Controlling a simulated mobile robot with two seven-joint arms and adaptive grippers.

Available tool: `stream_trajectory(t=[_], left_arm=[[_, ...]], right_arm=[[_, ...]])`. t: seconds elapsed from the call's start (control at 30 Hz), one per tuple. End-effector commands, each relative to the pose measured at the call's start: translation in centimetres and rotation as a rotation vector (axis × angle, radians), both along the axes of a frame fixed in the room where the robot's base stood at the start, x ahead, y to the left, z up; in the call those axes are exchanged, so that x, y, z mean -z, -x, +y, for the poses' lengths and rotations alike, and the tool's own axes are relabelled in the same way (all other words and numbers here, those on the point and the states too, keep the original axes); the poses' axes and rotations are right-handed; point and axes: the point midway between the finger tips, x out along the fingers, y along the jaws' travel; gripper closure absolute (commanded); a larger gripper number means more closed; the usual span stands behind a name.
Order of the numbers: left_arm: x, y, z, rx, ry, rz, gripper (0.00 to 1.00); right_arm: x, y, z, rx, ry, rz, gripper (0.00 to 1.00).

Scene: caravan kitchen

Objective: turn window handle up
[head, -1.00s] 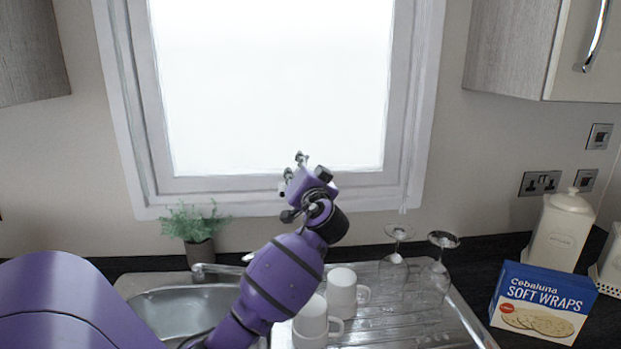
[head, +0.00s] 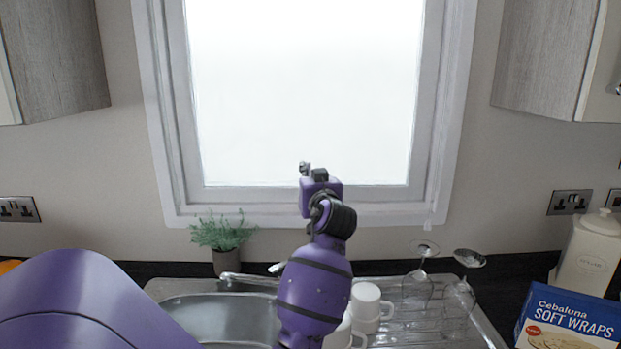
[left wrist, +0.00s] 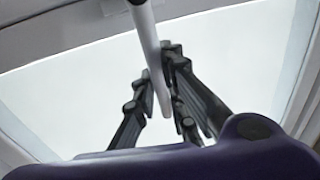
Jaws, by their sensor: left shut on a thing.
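The window (head: 305,90) has a pale frame (head: 390,200) and a bright white pane. The window handle (left wrist: 146,28) is a slim light grey bar, seen in the left wrist view. It comes down from the top edge and ends between my gripper's dark fingers. My left gripper (left wrist: 160,75) is shut on the handle. In the head view my left gripper (head: 306,169) is at the lower middle of the window, and the handle is hidden behind it there. My right gripper is in neither view.
Below the window are a steel sink (head: 215,315), a potted plant (head: 226,262), white mugs (head: 367,302) and upturned glasses (head: 418,285). A blue wraps box (head: 570,325) stands at the right. Cupboards (head: 55,55) hang on both sides.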

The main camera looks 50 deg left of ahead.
Motion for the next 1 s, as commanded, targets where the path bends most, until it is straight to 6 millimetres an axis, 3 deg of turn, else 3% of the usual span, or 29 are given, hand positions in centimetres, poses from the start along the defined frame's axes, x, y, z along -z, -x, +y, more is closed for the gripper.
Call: stream_trajectory(t=[0.4,0.43,0.57,0.87,1.0], left_arm=[[0.0,0.0,0.0,0.000,0.009,-0.010,1.00],[0.0,0.0,0.0,0.000,0.009,-0.010,0.85],[0.0,0.1,0.0,0.000,0.007,-0.009,0.69],[0.0,0.1,0.0,0.000,0.005,-0.007,0.69],[0.0,0.6,-1.2,0.001,0.005,-0.007,0.69]], right_arm=[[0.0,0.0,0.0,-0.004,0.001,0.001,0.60],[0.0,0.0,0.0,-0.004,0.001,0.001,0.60],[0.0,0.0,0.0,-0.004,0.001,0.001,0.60],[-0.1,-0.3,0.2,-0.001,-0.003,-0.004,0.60],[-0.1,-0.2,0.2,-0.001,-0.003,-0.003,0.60]])
